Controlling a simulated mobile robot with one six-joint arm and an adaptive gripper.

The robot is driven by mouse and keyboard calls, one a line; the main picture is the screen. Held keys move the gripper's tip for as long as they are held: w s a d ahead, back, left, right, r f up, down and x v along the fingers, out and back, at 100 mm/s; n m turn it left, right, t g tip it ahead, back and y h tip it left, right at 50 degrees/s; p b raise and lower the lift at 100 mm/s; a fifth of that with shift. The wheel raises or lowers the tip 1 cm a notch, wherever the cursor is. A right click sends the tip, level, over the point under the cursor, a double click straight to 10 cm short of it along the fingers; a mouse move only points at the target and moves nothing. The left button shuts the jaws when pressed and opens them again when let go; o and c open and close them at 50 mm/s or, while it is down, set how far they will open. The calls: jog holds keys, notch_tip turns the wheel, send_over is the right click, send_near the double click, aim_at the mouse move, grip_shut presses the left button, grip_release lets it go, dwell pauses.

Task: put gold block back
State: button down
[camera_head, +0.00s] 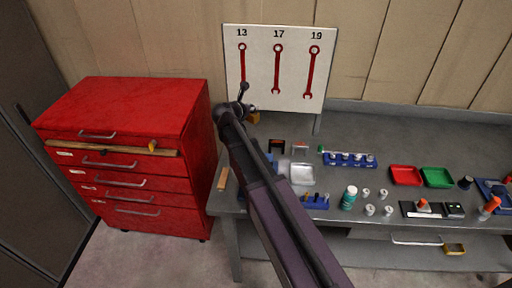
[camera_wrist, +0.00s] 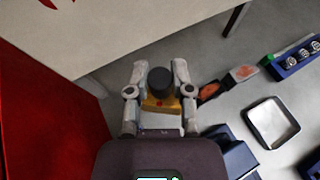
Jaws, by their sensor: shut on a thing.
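The gold block (camera_wrist: 158,106) sits between the two fingers of my gripper (camera_wrist: 155,72) in the wrist view, with a dark round knob (camera_wrist: 160,80) on its top. My gripper is shut on it. In the head view a small part of the gold block (camera_head: 254,117) shows beside my gripper (camera_head: 243,102), in front of the white tool board. My gripper and arm hide the rest of it. Whether the block touches the bench below cannot be told.
The white board (camera_head: 262,82) with red wrenches stands just behind my gripper. A red drawer cabinet (camera_head: 125,115) is at left. The grey bench (camera_head: 340,137) holds a silver tray (camera_head: 302,174), a blue socket rack (camera_head: 349,159), red and green trays (camera_head: 437,178) and a teal bottle (camera_head: 349,198).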

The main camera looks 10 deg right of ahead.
aim_at(250, 120)
jog(key=shift+d, duration=0.25)
jog(key=shift+w+f+b, duration=0.1)
jog(key=shift+f+b, duration=0.4)
notch_tip(250, 120, down, 4)
jog(key=m+g+h+b, duration=0.1)
jog(key=b, duration=0.2)
jog(key=shift+r, duration=0.2)
jog(key=shift+s+f+m+g+h+b, duration=0.3)
jog(key=shift+f+m+b, duration=0.25)
jog(key=shift+b, duration=0.35)
notch_tip(250, 120, down, 6)
jog(key=b, duration=0.6)
jog(key=shift+f, duration=0.15)
jog(key=shift+f, duration=0.1)
jog(key=shift+f+b, duration=1.8)
jog(key=shift+b, duration=0.2)
